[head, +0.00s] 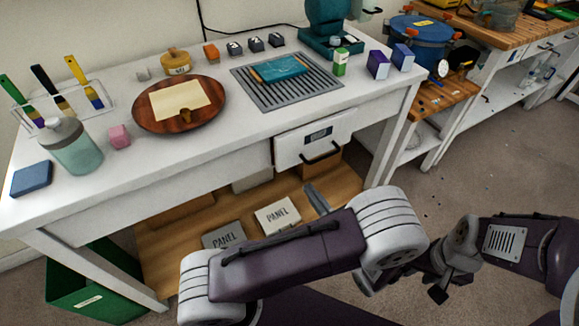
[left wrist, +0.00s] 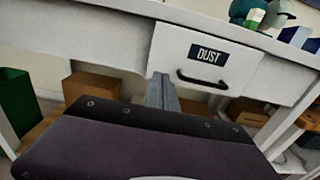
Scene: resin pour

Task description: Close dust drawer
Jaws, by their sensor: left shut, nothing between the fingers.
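The dust drawer (head: 290,152) is a white front under the worktop's front edge, with a dark label and black handle (head: 322,154). In the left wrist view the drawer front (left wrist: 178,48) reads DUST. It seems to stand slightly out from the table front; how far is unclear. My left gripper (head: 313,192) shows as grey fingers beyond my purple arm link, below the handle in the picture. In the left wrist view its shut, empty fingers (left wrist: 161,82) point at the drawer's lower left corner; contact is unclear. My right gripper (head: 438,294) is small and dark at lower right, its jaws unclear.
The white workbench (head: 200,160) carries a round wooden tray (head: 150,122), a slatted grille (head: 260,92), bottles and brushes. A green bin (head: 85,285) stands at left.

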